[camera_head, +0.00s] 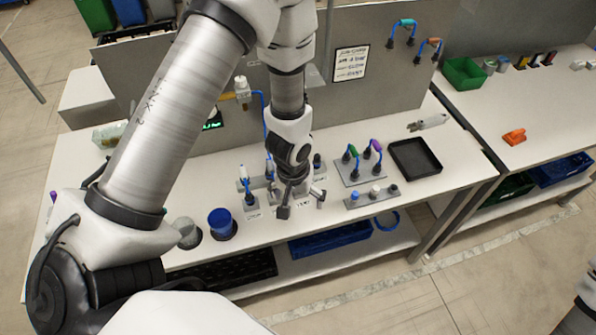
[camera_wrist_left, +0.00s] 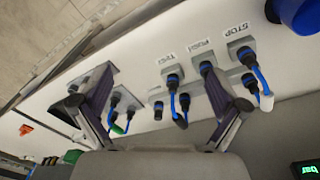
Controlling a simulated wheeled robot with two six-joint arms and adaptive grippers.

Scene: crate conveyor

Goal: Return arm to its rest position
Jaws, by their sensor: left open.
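My left arm reaches in from the left in the head view and covers much of the workbench's left and middle. My left gripper (camera_head: 300,196) points down above the front middle of the bench, over a row of connector blocks. In the left wrist view its two fingers stand wide apart and the gripper (camera_wrist_left: 150,88) is open with nothing between the fingertips. Blocks with blue plugs and cables, one labelled STOP (camera_wrist_left: 241,48), lie beyond the fingers.
A blue cylinder (camera_head: 221,223) stands on the bench left of my gripper. A cable block (camera_head: 359,174) and a black tray (camera_head: 415,158) lie to the right. A grey upright panel (camera_head: 385,85) rises behind. A second table holds a green bin (camera_head: 463,73) and an orange part (camera_head: 514,137).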

